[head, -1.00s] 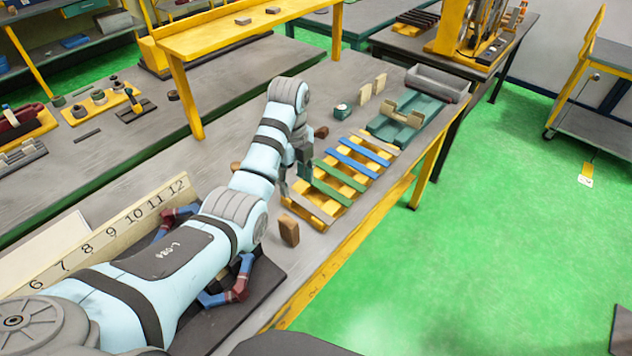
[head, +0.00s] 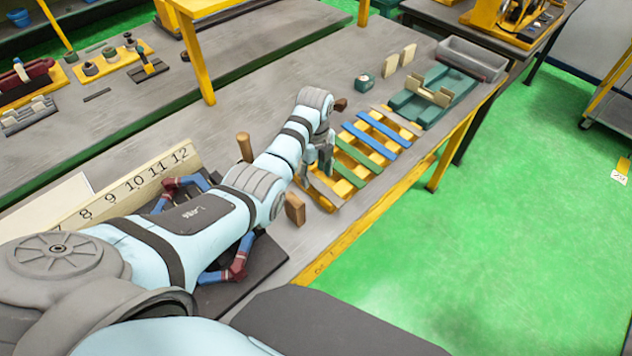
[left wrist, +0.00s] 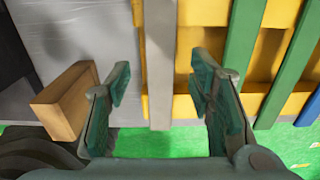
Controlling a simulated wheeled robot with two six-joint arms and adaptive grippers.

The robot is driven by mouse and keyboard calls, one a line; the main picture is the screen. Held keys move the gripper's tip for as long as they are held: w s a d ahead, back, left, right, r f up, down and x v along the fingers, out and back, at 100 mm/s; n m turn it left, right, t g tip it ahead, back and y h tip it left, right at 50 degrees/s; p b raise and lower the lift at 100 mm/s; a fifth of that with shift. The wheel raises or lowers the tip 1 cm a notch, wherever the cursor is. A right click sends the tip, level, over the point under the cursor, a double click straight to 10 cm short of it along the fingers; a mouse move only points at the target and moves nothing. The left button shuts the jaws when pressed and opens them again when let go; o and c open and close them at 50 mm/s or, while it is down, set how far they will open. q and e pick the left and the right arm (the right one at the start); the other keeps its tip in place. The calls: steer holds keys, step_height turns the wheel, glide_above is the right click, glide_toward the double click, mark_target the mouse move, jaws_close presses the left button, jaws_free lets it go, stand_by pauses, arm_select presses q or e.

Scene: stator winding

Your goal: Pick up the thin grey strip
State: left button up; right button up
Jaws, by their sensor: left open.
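The thin grey strip (left wrist: 160,65) lies across the near end of a yellow slatted rack (left wrist: 188,60) in the left wrist view. In the head view, the strip (head: 326,191) shows at the rack's near end, just below my left gripper (head: 323,168). My left gripper (left wrist: 160,92) is open and empty. Its two fingers appear on either side of the strip in the left wrist view, with a gap on both sides. I cannot tell how high the fingertips are above it. My right gripper is not in view.
A wooden block (left wrist: 65,100) stands close beside the left finger. Green strips (head: 355,160) and blue strips (head: 376,140) lie farther along the rack. A teal holder (head: 432,105) and grey bin (head: 472,60) stand beyond. A number board (head: 120,190) lies left.

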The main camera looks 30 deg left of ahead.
arm_select(q)
steer(key=shift+w+d+f, duration=0.1)
steer(key=shift+w+f, duration=0.15)
steer(key=shift+f, duration=0.55)
steer(key=shift+s+r, duration=0.25)
steer(key=shift+s, duration=0.15)
steer(key=c, duration=0.5)
jaws_close()
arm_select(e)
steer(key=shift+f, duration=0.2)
arm_select(q)
steer(key=shift+w, duration=0.1)
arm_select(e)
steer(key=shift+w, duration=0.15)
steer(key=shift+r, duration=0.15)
